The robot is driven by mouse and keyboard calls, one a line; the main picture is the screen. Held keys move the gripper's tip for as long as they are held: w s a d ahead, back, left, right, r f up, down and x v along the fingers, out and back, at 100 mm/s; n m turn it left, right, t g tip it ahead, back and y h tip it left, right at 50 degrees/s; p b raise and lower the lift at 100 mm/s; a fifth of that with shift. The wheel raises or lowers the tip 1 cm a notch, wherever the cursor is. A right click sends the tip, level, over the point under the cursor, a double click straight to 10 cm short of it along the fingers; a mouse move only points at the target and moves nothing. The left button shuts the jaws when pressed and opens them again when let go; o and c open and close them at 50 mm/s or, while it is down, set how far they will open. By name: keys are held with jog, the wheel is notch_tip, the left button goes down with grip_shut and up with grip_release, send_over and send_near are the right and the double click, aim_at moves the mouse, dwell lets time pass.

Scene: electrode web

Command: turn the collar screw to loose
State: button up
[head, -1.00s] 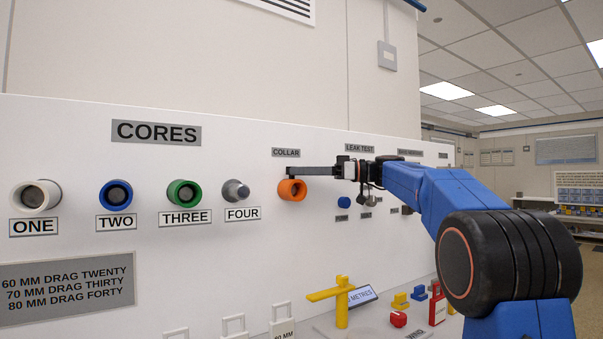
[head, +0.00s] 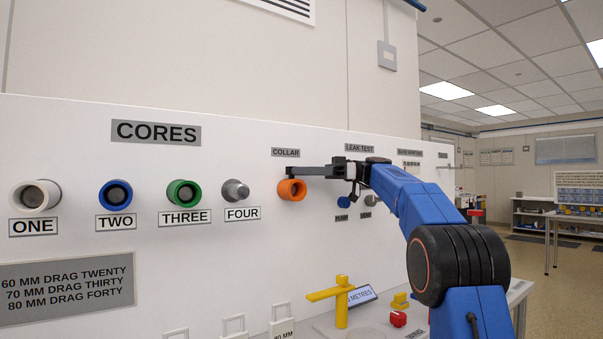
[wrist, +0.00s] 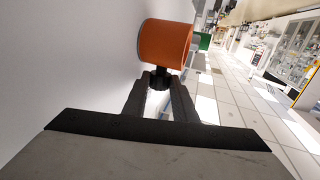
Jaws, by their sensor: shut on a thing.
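The orange collar (head: 292,190) sticks out from the white panel under the COLLAR sign. It also shows as a large orange cylinder at the top of the wrist view (wrist: 166,44). A black collar screw (wrist: 162,74) stands out from the collar's side between my fingertips. My gripper (head: 291,172) reaches in from the right along the panel, its tips just above the collar. In the wrist view my gripper (wrist: 162,82) is shut on the screw. The screw's turn position cannot be read, and the head view hides it behind the fingers.
Coloured cores in a row, with the grey core four (head: 236,190) nearest, stand left of the collar. A blue pump knob (head: 343,202) is close below my wrist. A yellow T-shaped stand (head: 341,300) rises from the bench below. The panel lies close along the fingers.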

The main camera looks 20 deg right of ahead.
jog(key=o, duration=1)
jog(key=shift+o, duration=0.2)
jog(key=shift+s+r+m+t, duration=0.15)
jog(key=shift+m+t, duration=0.25)
jog(key=shift+t, duration=0.2)
